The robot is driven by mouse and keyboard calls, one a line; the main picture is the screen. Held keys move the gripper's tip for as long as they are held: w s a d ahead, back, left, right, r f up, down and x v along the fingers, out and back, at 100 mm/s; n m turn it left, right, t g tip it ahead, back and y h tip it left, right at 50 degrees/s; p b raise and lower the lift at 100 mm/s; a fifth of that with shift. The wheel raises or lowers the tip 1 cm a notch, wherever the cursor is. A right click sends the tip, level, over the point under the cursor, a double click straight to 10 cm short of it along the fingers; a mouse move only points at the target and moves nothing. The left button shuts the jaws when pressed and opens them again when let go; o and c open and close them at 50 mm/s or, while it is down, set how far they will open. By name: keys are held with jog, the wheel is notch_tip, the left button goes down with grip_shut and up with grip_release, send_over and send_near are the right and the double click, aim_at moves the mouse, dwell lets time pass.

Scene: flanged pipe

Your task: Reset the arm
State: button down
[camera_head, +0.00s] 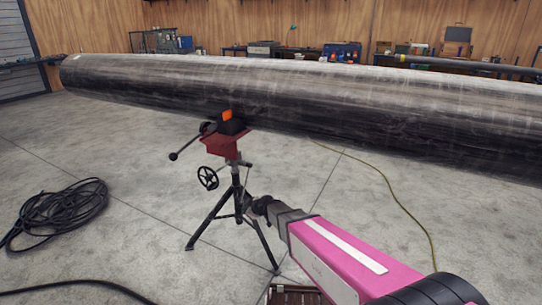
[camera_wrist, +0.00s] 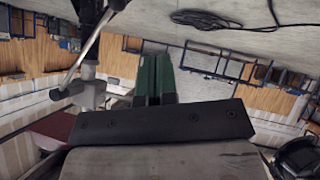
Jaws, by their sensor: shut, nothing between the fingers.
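My gripper (camera_wrist: 154,72) shows in the wrist view as two green fingers side by side, closed together with nothing between them. In the head view my pink arm reaches from the lower right toward the middle, its dark end in front of the tripod stand's legs. The long dark steel pipe (camera_head: 300,95) runs across the head view above and beyond my arm. My arm looks clear of the pipe; whether it touches the stand cannot be told.
A red-topped tripod stand (camera_head: 222,147) with a handwheel is under the pipe. A coiled black cable (camera_head: 62,208) lies on the left floor, and a yellow-green cord (camera_head: 398,200) on the right. Workbenches (camera_head: 225,50) line the back wall.

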jog(key=s+d+r+m+g+h, duration=0.2)
jog(key=s+d+m, duration=0.3)
jog(key=d, duration=0.7)
jog(key=s+d+r+m+g+h, duration=0.2)
jog(key=s+d+m, duration=0.3)
jog(key=d, duration=0.8)
jog(key=s+d+r+m+g+h, duration=0.2)
jog(key=s+d+m+h, duration=0.2)
jog(key=s+d, duration=0.5)
jog(key=d+m, duration=0.1)
jog(key=d, duration=0.3)
jog(key=shift+r+g+h, duration=0.15)
jog(key=shift+g+h, duration=0.15)
